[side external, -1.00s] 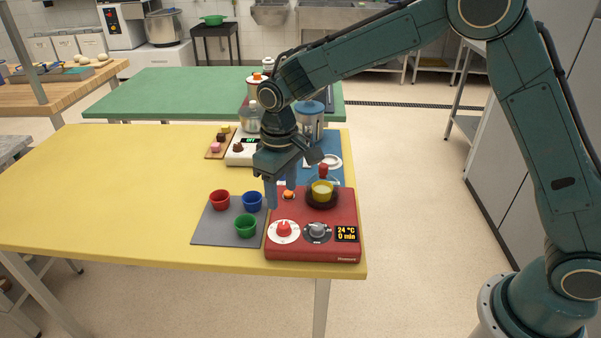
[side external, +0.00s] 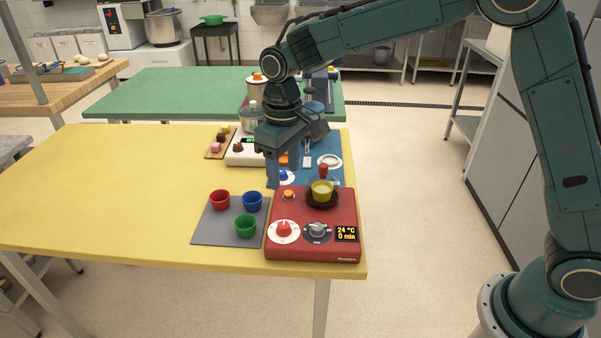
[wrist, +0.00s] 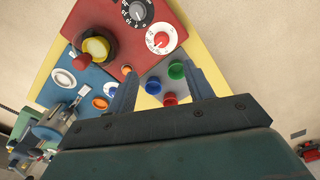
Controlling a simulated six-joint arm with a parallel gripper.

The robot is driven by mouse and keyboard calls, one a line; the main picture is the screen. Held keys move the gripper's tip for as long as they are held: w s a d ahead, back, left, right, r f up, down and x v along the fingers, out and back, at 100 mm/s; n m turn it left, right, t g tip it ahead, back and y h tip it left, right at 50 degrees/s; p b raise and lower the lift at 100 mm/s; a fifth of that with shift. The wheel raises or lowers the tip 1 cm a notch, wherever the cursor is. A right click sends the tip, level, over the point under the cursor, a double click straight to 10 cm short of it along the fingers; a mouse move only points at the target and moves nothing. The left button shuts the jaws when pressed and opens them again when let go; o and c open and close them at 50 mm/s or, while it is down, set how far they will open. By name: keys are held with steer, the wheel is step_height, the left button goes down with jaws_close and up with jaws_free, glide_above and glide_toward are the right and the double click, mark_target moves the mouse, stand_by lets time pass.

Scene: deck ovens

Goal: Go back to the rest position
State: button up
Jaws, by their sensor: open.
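My gripper (side external: 283,172) hangs above the far left side of the red hotplate unit (side external: 312,250). Its fingers are apart with nothing between them, and it touches nothing that I can see. In the wrist view the two fingers of my gripper (wrist: 163,98) point toward the grey mat with the cups. A pan with yellow contents (side external: 321,190) and a red-knobbed handle sits on the hotplate; it also shows in the wrist view (wrist: 97,47).
A red cup (side external: 220,200), a blue cup (side external: 252,201) and a green cup (side external: 245,226) stand on a grey mat (side external: 212,236). The yellow table (side external: 110,195) is clear at left.

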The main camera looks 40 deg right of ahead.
steer(key=s+d+r+m+t, duration=0.2)
steer(key=s+d+r+t, duration=0.1)
steer(key=s+d+r, duration=0.75)
steer(key=s+d+t, duration=0.1)
steer(key=s+d, duration=0.1)
steer(key=s, duration=0.7)
steer(key=s+d+m+t, duration=0.1)
steer(key=s+d, duration=0.1)
steer(key=s, duration=0.7)
steer(key=shift+m, duration=0.3)
